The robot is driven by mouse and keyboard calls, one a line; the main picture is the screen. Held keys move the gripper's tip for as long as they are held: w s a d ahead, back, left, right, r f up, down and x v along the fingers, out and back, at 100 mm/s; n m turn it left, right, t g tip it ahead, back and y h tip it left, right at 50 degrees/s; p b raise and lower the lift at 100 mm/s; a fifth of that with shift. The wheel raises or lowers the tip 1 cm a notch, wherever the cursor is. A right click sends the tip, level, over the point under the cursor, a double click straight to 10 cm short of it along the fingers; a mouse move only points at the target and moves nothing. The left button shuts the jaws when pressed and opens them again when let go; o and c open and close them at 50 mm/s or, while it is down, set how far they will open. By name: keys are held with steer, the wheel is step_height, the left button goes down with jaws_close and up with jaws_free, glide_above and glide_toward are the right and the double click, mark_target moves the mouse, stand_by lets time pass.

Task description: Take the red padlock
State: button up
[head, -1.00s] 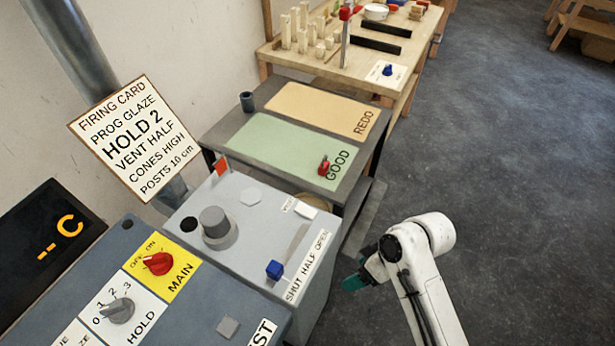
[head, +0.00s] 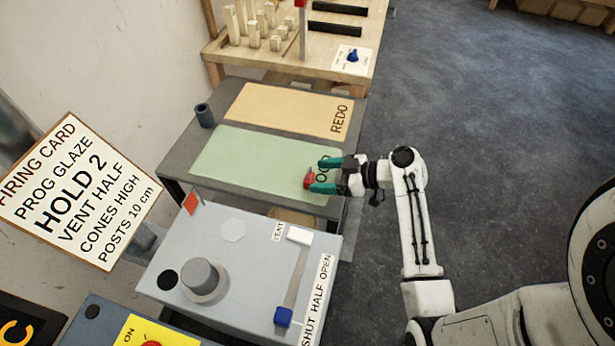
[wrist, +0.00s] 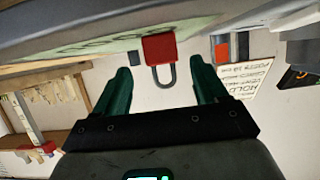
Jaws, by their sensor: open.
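The red padlock (head: 309,178) sits on the green GOOD mat (head: 250,160), near the mat's right end. In the wrist view the padlock (wrist: 159,50) shows its red body and grey shackle, with the shackle towards my gripper. My gripper (head: 318,175) is open, with its two green fingers on either side of the padlock in the head view. In the wrist view the open fingers (wrist: 160,82) point at the padlock, with a gap on each side. The padlock is partly hidden by the fingers in the head view.
The tan REDO mat (head: 285,108) and a dark cup (head: 204,115) are on the same grey table. A grey box with a knob (head: 202,280) and a blue slider (head: 283,316) stands in front. A wooden bench (head: 265,55) is behind. Open floor lies to the right.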

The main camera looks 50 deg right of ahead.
mark_target(312, 177)
steer(key=shift+p+x, duration=0.8)
steer(key=shift+x, duration=2.05)
steer(key=shift+s+a+f, duration=0.1)
steer(key=shift+s+a, duration=0.05)
steer(key=shift+c, duration=0.4)
steer(key=c, duration=1)
